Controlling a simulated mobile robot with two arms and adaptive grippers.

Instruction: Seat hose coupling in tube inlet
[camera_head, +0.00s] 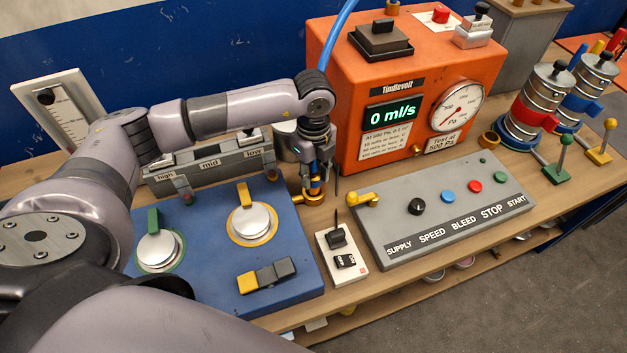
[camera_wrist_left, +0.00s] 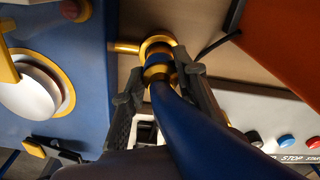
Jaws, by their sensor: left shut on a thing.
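My left gripper (camera_head: 316,182) points down at the bench between the blue panel and the grey control panel. In the left wrist view its two fingers (camera_wrist_left: 160,80) are shut around the hose coupling (camera_wrist_left: 157,73), a brass and blue-banded fitting on the end of the blue hose (camera_wrist_left: 190,125). The tube inlet (camera_wrist_left: 152,41), a brass ring with a short brass pipe to one side, lies right at the coupling's far end. It also shows below the gripper in the head view (camera_head: 313,199). The coupling looks roughly lined up with the inlet; I cannot tell how deep it sits. My right gripper is not in view.
An orange meter box (camera_head: 345,100) reading 0 ml/s stands behind the gripper. The grey control panel (camera_head: 440,215) is to the right, a small white switch plate (camera_head: 341,254) in front. The blue panel (camera_head: 205,260) with two dials is to the left.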

